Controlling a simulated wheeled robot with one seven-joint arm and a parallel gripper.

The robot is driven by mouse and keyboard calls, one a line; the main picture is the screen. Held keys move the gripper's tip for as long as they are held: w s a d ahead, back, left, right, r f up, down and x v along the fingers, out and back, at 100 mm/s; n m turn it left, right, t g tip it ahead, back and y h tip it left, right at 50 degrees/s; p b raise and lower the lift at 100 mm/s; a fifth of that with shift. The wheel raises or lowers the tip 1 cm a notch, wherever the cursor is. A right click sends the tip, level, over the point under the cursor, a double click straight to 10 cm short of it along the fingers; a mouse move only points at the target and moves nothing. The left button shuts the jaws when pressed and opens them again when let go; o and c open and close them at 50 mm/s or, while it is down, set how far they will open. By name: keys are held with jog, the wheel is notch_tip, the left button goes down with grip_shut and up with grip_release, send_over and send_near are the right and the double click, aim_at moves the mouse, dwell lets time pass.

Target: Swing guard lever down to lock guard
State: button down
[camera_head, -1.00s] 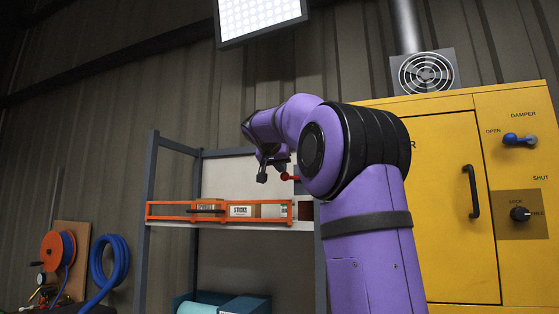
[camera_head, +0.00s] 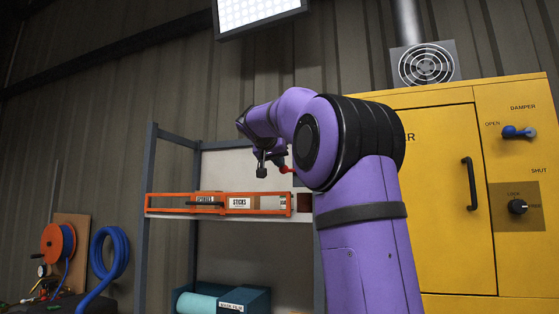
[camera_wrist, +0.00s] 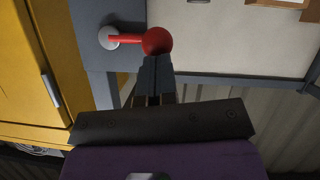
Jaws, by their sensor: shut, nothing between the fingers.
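The guard (camera_head: 215,213) is an orange rail frame across the front of the shelf. The guard lever (camera_head: 286,169) is red and mostly hidden behind my arm in the head view. In the wrist view the lever (camera_wrist: 128,40) runs about level from a round grey pivot (camera_wrist: 108,38) on the grey post to its red ball knob (camera_wrist: 157,41). My gripper (camera_wrist: 155,60) is shut and empty. It comes from above the knob, and its fingertips are right at the knob. I cannot tell whether they touch it.
Boxes, one labelled STICKS (camera_head: 239,202), stand behind the guard. A grey shelf post (camera_head: 147,240) rises at the left. The yellow cabinet (camera_head: 440,200) with a black handle stands close on the right. A blue hose coil (camera_head: 97,262) hangs far left.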

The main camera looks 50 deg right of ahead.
notch_tip(320, 180, down, 6)
jog(key=n+g+h, duration=0.3)
jog(key=n+g, duration=0.1)
jog(key=n, duration=0.3)
jog(key=shift+s+f, duration=0.2)
jog(key=shift+f, duration=0.05)
jog(key=shift+d+n, duration=0.1)
jog(key=shift+n, duration=0.2)
dwell(0.5)
